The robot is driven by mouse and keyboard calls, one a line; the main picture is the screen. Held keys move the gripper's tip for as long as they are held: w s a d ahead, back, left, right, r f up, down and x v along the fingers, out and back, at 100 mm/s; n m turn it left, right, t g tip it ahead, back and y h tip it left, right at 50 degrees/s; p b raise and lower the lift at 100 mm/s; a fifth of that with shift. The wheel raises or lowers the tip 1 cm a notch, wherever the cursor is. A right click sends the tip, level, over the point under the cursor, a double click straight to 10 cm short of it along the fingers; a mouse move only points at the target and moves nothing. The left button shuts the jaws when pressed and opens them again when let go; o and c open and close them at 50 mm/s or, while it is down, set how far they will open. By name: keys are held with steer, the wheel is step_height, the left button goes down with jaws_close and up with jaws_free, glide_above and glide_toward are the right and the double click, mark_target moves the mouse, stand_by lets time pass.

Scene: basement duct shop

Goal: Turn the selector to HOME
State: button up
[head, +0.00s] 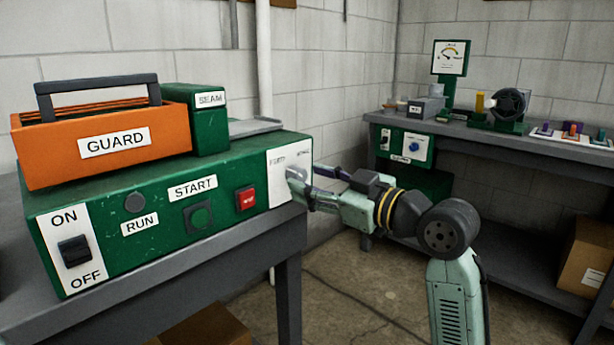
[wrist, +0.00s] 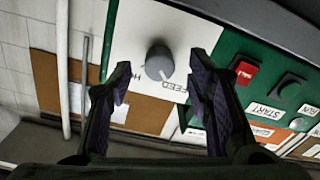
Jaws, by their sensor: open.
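The selector is a round grey knob (wrist: 159,61) on a white plate (wrist: 190,25), seen in the wrist view. A pale mark on the knob appears to point toward the FEED label (wrist: 174,88). A label starting with H (wrist: 124,78) is partly hidden by a finger. My gripper (wrist: 163,80) is open, one finger on each side of the knob and apart from it, as far as I can tell.
The green panel (head: 120,245) has a red button (head: 246,199), a START button (head: 200,216) and an ON/OFF rocker (head: 75,251). An orange GUARD box (head: 110,140) sits on top. A second bench (head: 460,131) with devices stands at the back right.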

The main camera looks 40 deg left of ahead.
steer(key=shift+w+a, duration=0.1)
steer(key=shift+a, duration=0.9)
jaws_close()
